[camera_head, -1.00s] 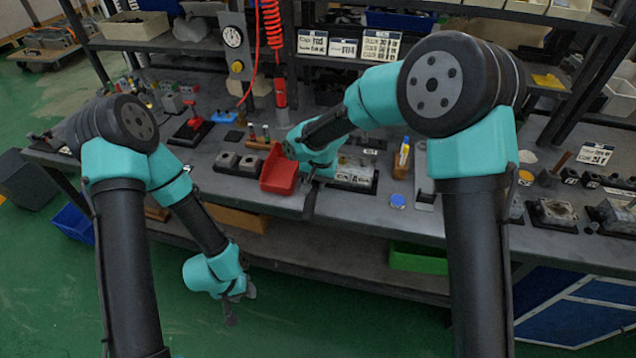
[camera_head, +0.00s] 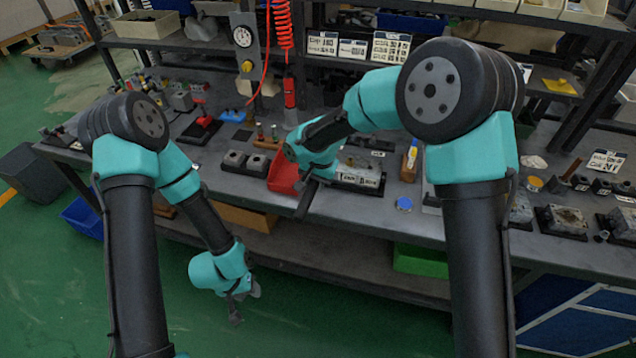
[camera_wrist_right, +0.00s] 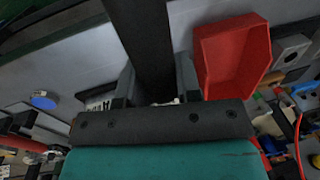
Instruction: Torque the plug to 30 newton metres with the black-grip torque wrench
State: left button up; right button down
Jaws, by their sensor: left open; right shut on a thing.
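My right gripper (camera_wrist_right: 156,85) is shut on a long dark bar, which looks like the black grip of the torque wrench (camera_wrist_right: 142,40). The bar runs away between the fingers and out of the top of the right wrist view. In the head view the right gripper is mostly hidden behind its own wrist, low over the bench's front edge beside the red bin. A grey valve block (camera_head: 358,177) with a white label stands just right of it. I cannot make out the plug or the wrench's head. My left gripper (camera_head: 236,314) is open and empty, hanging low over the floor before the bench.
The red bin (camera_head: 283,178) sits close to the right gripper and shows in the right wrist view (camera_wrist_right: 230,55). A blue disc (camera_head: 404,203) lies near the bench's front edge. Small dark blocks (camera_head: 233,158) stand left of the bin. A red coiled hose (camera_head: 283,35) hangs behind.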

jog(key=shift+w+a+r+m, duration=0.1)
jog(key=shift+w+a+m, duration=0.05)
jog(key=shift+a+m, duration=0.3)
jog(key=shift+s+d+n, duration=0.15)
jog(key=shift+d+n, duration=0.35)
jog(key=shift+d, duration=0.1)
jog(key=shift+s+d+n, duration=0.15)
jog(key=shift+d+n, duration=0.3)
jog(key=shift+d, duration=0.15)
jog(key=shift+r, duration=0.15)
jog(key=shift+r, duration=0.45)
dwell(0.3)
